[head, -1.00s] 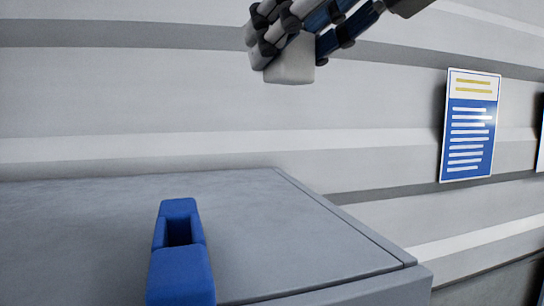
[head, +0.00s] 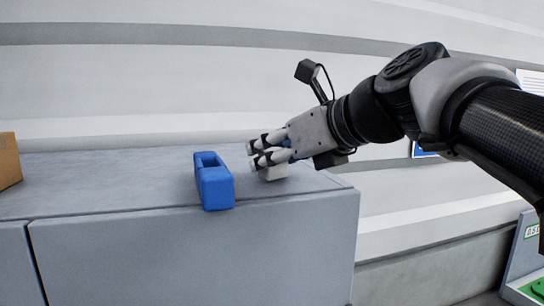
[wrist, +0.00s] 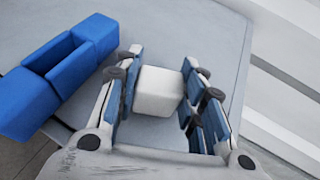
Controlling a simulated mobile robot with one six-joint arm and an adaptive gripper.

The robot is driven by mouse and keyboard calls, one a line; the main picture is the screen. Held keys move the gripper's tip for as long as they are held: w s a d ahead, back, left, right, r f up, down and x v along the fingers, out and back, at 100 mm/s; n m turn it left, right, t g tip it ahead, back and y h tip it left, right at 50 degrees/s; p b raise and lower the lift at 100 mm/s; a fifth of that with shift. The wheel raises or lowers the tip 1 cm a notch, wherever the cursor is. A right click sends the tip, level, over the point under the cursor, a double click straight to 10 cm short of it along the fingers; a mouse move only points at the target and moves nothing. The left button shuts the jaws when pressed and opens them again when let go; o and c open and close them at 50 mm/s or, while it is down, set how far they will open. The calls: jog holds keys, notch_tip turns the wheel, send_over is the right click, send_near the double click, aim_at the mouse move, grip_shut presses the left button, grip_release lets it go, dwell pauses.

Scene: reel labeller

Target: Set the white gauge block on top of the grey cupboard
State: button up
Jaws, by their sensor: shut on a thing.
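The white gauge block (wrist: 158,91) sits between the blue-padded fingers of my gripper (wrist: 156,88) in the wrist view. In the head view the block (head: 273,173) shows partly below the fingers of my gripper (head: 262,157), which is shut on it. The block is at or just above the top of the grey cupboard (head: 110,180), near its right end. I cannot tell whether it touches the surface. The fingers hide part of the block in the head view.
A blue holder with a slot (head: 214,182) stands on the cupboard top, left of my gripper; it also shows in the wrist view (wrist: 62,72). A brown box (head: 8,160) is at the far left. The top between box and holder is clear.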

jog(key=shift+s+d+r, duration=0.15)
jog(key=shift+s+d, duration=0.05)
jog(key=shift+s, duration=0.4)
jog(key=o, duration=0.7)
jog(key=shift+w+a+f, duration=0.15)
jog(key=shift+w+f, duration=0.05)
jog(key=shift+w, duration=0.25)
jog(key=shift+w+a+f, duration=0.15)
jog(key=shift+w, duration=0.25)
jog(key=shift+o, duration=0.7)
jog(key=shift+w, duration=0.1)
jog(key=o, duration=0.3)
jog(key=shift+s+d+r, duration=0.2)
jog(key=shift+s, duration=0.45)
jog(key=shift+w+a+f, duration=0.1)
jog(key=shift+w+a, duration=0.05)
jog(key=shift+w, duration=0.25)
jog(key=b+v, duration=0.1)
jog(key=v, duration=1.1)
jog(key=shift+s, duration=0.2)
